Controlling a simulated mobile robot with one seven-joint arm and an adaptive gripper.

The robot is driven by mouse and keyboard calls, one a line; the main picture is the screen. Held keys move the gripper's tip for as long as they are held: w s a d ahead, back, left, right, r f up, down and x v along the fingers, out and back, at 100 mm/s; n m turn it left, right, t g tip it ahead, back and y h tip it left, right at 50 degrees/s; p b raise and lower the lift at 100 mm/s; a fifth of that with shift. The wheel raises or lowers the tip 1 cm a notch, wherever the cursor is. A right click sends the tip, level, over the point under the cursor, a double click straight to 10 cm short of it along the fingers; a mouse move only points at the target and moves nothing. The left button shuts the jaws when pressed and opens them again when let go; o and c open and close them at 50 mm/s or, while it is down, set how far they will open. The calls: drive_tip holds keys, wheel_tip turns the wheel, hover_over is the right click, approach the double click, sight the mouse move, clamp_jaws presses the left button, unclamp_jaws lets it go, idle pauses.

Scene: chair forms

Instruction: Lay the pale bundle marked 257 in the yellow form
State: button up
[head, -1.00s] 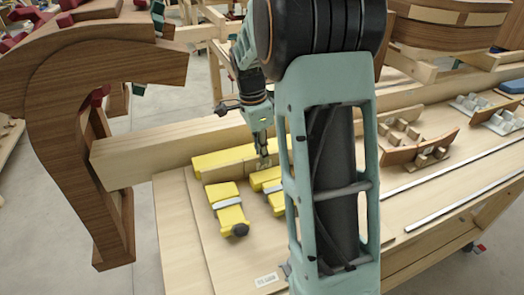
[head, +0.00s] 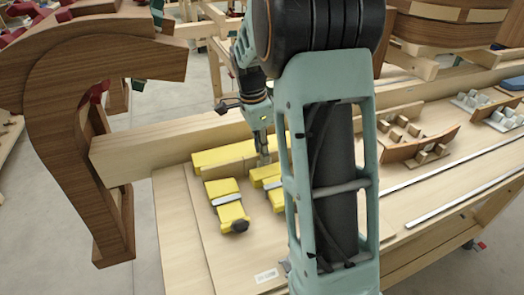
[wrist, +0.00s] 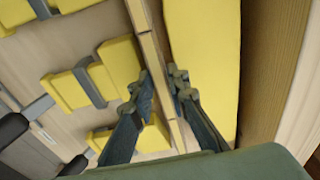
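The yellow form (head: 222,156) stands on the wooden bench as a long yellow bar. It also fills the right middle of the wrist view (wrist: 208,50). The pale bundle (head: 228,167) is a thin wooden strip lying lengthwise along the near side of the bar, between it and several yellow clamp blocks; its mark cannot be read. In the wrist view the bundle (wrist: 150,52) runs between my fingertips. My gripper (head: 263,160) points down over the bundle, one fingertip on each side (wrist: 164,88). Whether the fingers press on it or stand slightly apart cannot be told.
Yellow clamp blocks with grey bands (head: 228,204) stand in front of the bar, close to my gripper. A thick wooden beam (head: 160,145) runs behind. A large curved wooden piece (head: 55,110) is at left. Curved parts with blocks (head: 420,155) lie at right.

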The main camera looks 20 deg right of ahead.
drive_tip(key=o, duration=0.3)
